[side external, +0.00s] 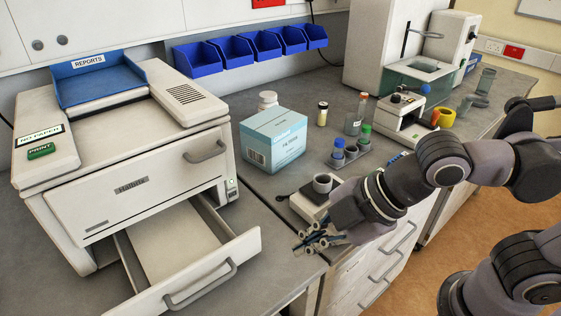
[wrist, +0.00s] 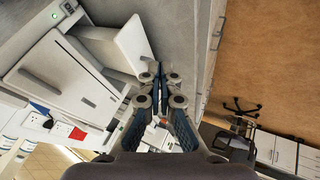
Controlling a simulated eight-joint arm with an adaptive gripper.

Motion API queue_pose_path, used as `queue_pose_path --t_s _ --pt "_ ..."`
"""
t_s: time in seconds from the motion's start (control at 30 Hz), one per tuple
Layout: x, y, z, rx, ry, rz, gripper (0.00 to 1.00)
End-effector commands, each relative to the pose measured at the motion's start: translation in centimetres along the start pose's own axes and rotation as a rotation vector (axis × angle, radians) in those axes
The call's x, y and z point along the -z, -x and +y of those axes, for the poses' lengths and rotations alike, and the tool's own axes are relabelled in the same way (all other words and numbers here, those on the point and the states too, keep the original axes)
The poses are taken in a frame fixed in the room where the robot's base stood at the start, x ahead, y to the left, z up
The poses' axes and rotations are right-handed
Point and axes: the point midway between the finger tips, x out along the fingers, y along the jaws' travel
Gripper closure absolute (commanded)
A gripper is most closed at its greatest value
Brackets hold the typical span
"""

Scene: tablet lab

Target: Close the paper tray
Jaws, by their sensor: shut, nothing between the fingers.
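The printer (side external: 120,185) is a white box at the left with a "NO PAPER" label on top. Its paper tray (side external: 246,247) is the low drawer, pulled well out over the counter, with a grey bar handle (side external: 202,288) on its front. My gripper (side external: 304,244) is right of the tray's front, low near the counter's front edge, apart from the tray. Its fingers are shut and empty. In the wrist view my gripper (wrist: 159,68) shows its fingertips together, beside a white panel (wrist: 136,43) that looks like the tray's front.
A blue reports tray (side external: 100,82) sits on the printer. A light blue box (side external: 273,142) stands right of it. Bottles and instruments stand farther back. Bare counter (side external: 265,225) lies between the printer and my gripper.

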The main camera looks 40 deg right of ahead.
Motion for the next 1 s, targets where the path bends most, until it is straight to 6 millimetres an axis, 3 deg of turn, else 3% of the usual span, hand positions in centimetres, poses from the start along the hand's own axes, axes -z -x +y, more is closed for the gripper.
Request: queue_pose_path --t_s 0.27,1.0 --pt "0.6 -0.9 -0.4 0.007 0.039 0.009 1.00" --pt "0.6 -7.9 -0.4 0.007 0.036 0.008 1.00"
